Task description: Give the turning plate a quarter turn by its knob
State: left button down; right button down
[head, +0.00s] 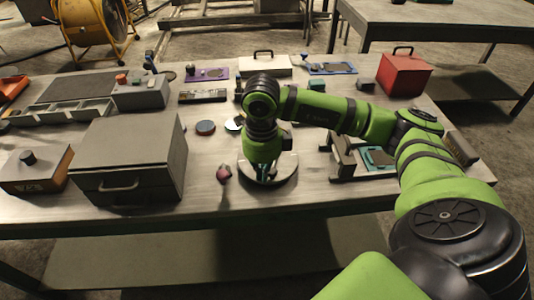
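The turning plate (286,172) is a pale round disc on a dark round base, near the front middle of the workbench. My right gripper (266,168) points down over the plate, its wrist directly above it. The wrist and arm hide the fingertips, so I cannot tell whether they are open or shut. My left gripper is not in view.
A large grey box with a handle (130,160) stands further left. A dark stand (342,160) is to the right. A red case (403,76) is at the back right. Bench space in front is clear.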

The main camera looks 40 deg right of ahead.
aim_at(275, 172)
jog(key=shift+s+d, duration=0.3)
jog(key=shift+s, duration=0.05)
jog(key=shift+s+d+b, duration=0.3)
jog(key=shift+d+b, duration=0.05)
jog(key=shift+d, duration=0.05)
dwell(0.4)
jog(key=shift+s+d+b, duration=0.25)
jog(key=shift+d+b, duration=0.05)
jog(key=shift+d, duration=0.2)
jog(key=shift+s+d+b, duration=0.15)
jog(key=shift+d+b, duration=0.15)
jog(key=shift+d, duration=0.1)
dwell(0.4)
